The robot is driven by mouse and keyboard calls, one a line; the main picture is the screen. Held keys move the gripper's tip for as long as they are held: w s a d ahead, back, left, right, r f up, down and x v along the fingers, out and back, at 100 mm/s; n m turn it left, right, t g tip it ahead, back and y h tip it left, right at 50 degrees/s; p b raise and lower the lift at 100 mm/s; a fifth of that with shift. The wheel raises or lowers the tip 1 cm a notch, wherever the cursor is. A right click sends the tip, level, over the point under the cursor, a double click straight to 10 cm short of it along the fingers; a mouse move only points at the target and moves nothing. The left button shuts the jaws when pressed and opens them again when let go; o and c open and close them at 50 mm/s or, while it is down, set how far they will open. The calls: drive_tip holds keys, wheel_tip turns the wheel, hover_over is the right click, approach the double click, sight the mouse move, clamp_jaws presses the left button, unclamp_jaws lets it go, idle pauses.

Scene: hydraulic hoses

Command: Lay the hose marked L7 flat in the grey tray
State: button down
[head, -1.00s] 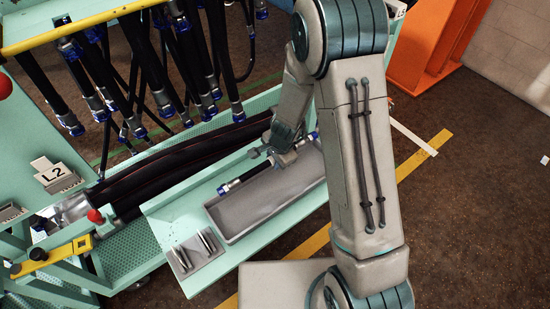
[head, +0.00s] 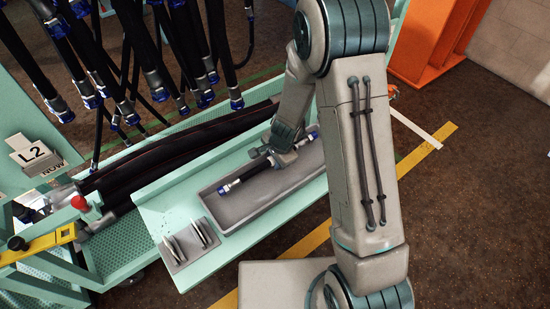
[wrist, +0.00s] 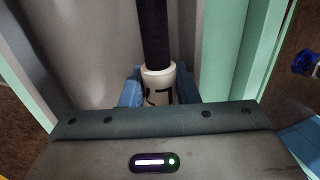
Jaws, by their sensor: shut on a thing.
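The held hose (head: 251,173) is a short black hose with silver and blue end fittings. In the head view it lies along the length of the grey tray (head: 245,222), within its outline. I cannot tell whether it touches the tray floor. My gripper (head: 284,158) is shut on the hose around its white label. In the wrist view, the blue jaws sit on both sides of the label (wrist: 158,84), which is partly hidden and reads like L7. The black hose (wrist: 153,35) runs away from the jaws over the grey tray.
Several hoses hang from above at the back left. An L2 sign (head: 36,154) stands at left.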

drive_tip(key=c, duration=1)
unclamp_jaws()
drive_tip(key=shift+c, duration=0.2)
drive_tip(key=p+v, duration=0.5)
drive_tip(key=v, duration=0.8)
drive_tip(key=shift+r, duration=0.35)
drive_tip(key=shift+s+r, duration=0.1)
